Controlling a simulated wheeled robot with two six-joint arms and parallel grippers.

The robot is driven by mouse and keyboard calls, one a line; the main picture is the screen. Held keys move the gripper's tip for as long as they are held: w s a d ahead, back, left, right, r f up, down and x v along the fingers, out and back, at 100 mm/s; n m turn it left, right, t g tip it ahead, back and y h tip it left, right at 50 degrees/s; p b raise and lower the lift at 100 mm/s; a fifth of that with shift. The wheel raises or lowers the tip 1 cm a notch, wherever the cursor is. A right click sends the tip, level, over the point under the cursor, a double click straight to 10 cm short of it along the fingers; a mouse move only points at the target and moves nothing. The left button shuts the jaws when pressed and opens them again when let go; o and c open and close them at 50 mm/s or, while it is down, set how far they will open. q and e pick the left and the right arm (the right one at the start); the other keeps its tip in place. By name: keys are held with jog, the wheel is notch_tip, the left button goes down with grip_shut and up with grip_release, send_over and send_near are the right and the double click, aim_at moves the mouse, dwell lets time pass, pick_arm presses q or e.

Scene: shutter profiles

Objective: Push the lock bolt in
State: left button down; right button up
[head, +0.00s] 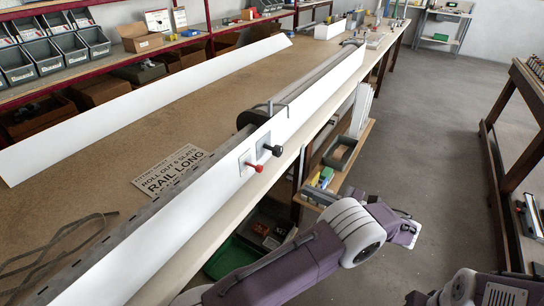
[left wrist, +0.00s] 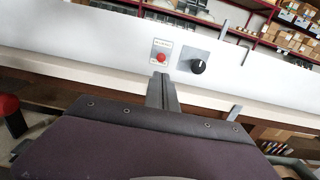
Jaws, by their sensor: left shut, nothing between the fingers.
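A red-knobbed bolt (head: 255,168) sticks out from the front face of the long white profile (head: 205,208), on a small pale plate. In the left wrist view the red knob (left wrist: 161,57) sits under a small label too small to read. A black knob (head: 276,150) on a grey plate is just right of it; it also shows in the left wrist view (left wrist: 198,66). My left gripper (head: 308,193) is shut and empty, short of the profile and apart from the red knob. Its fingers (left wrist: 161,78) point toward that knob. My right arm shows at the bottom right; its fingers are unclear.
The long workbench (head: 130,115) bears a second white strip (head: 150,100) and a printed sign (head: 170,172). A shelf with small coloured items (head: 322,178) hangs below the bench's near edge. Grey floor (head: 440,130) is clear at the right. A red-topped object (left wrist: 8,106) stands at left in the wrist view.

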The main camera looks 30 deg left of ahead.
aim_at(261, 169)
pick_arm(q)
jog(key=w+a, duration=0.1)
jog(key=a, duration=1.3)
jog(key=shift+w, duration=0.25)
jog(key=shift+f, duration=0.1)
jog(key=shift+a+r+p, duration=0.2)
jog(key=shift+a+p, duration=0.45)
jog(key=shift+a, duration=0.5)
jog(key=shift+w+a, duration=0.1)
jog(key=shift+a, duration=0.1)
jog(key=shift+d+f, duration=0.1)
jog(key=shift+d, duration=0.05)
